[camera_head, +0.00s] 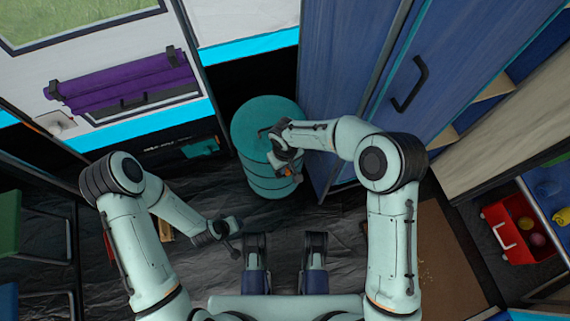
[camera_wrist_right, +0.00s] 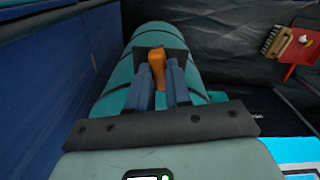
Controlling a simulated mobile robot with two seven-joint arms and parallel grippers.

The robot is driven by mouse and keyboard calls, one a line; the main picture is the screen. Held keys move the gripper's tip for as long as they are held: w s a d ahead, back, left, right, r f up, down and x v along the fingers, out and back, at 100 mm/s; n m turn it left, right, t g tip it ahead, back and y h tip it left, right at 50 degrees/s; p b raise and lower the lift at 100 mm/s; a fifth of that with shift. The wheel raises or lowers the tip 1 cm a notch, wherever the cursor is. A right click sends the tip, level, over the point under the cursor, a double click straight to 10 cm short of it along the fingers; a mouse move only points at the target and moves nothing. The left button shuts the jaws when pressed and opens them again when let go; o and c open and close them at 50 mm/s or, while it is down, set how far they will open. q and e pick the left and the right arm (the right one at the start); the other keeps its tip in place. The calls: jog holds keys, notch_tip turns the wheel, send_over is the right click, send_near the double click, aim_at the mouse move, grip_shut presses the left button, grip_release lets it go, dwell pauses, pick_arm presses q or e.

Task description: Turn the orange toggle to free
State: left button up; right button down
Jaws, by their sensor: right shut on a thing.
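The orange toggle (camera_wrist_right: 157,62) sits on a dark square plate on the side of a teal barrel (camera_wrist_right: 201,77). In the right wrist view the two blue-grey fingers of my right gripper (camera_wrist_right: 163,80) are closed around the toggle, its top showing between their tips. In the head view the barrel (camera_head: 264,119) stands upright in the middle, and a bit of the orange toggle (camera_head: 288,172) shows by my right gripper (camera_head: 281,160). My left gripper (camera_head: 232,238) hangs low at the left, away from the barrel; its opening is too small to tell.
A blue cabinet (camera_head: 346,62) with a black handle stands right beside the barrel. A red crate (camera_head: 497,222) with balls is at the far right. A purple roll (camera_head: 120,82) is on the left wall. A dustpan (camera_wrist_right: 298,60) and brush (camera_wrist_right: 277,40) lie on the dark floor.

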jog(key=n, duration=1.1)
jog(key=shift+n+p, duration=0.3)
jog(key=shift+n, duration=1.6)
jog(key=c, duration=1)
grip_release()
jog(key=shift+c, duration=0.2)
jog(key=shift+r, duration=0.1)
